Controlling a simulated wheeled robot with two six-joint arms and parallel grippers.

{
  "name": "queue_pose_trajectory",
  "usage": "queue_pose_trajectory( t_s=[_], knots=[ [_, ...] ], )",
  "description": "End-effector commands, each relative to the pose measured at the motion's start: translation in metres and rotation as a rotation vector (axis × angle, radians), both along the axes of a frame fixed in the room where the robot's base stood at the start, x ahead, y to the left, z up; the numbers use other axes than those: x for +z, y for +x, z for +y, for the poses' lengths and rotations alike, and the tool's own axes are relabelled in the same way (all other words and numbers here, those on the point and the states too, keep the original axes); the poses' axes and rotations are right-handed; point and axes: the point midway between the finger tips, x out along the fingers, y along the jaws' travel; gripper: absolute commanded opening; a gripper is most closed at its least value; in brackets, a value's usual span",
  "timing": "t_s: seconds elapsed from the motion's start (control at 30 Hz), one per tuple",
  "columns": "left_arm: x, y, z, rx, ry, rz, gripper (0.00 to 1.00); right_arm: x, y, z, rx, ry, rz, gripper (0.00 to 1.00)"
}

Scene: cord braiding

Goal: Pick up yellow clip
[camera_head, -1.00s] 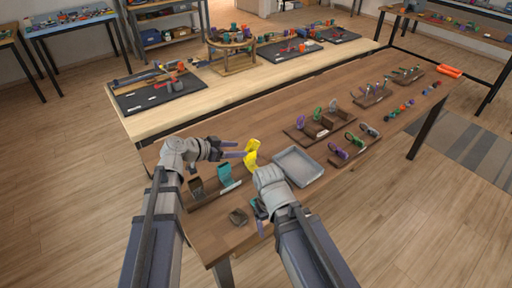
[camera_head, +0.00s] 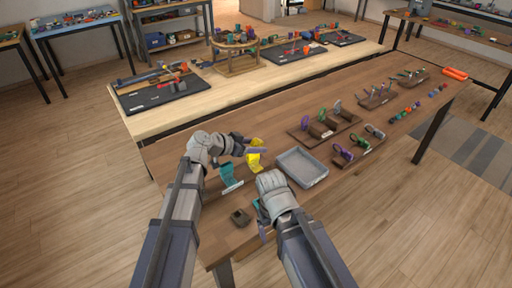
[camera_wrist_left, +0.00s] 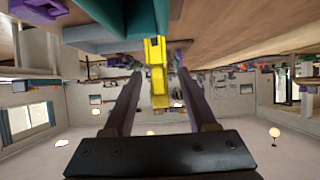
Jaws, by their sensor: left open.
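The yellow clip (camera_head: 256,164) stands upright on the wooden table, just left of the grey tray. My left gripper (camera_head: 258,150) is open at the clip's upper part and partly covers it in the head view. In the left wrist view the yellow clip (camera_wrist_left: 156,72) lies between the two spread fingers, with visible gaps on both sides. My right gripper (camera_head: 261,222) is low near the table's front edge, largely hidden by its own wrist; its jaw state is unclear.
A teal clip (camera_head: 227,173) stands close left of the yellow one. The empty grey tray (camera_head: 302,168) is to the right. A small dark block (camera_head: 240,217) lies near the front edge. Racks with coloured clips (camera_head: 325,128) stand farther right.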

Motion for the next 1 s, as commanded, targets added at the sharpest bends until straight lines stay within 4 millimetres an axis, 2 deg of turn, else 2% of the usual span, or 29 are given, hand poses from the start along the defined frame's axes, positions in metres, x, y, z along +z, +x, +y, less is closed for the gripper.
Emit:
queue_pose_trajectory(
  t_s=[0.07, 0.57, 1.0],
  knots=[
    [0.0005, -0.0003, 0.0002, 0.0, 0.0, 0.0, 0.55, 0.0005, 0.0, 0.0001, 0.0, 0.0, 0.0, 0.85],
    [0.0005, -0.0004, 0.0004, 0.0, 0.0, 0.0, 0.0, 0.0005, 0.0, 0.0001, 0.0, 0.0, 0.0, 0.85],
    [0.0005, -0.0004, 0.0004, 0.0, 0.001, -0.001, 0.0, 0.0005, 0.0, 0.0001, 0.0, 0.0, 0.0, 0.85]
  ],
)
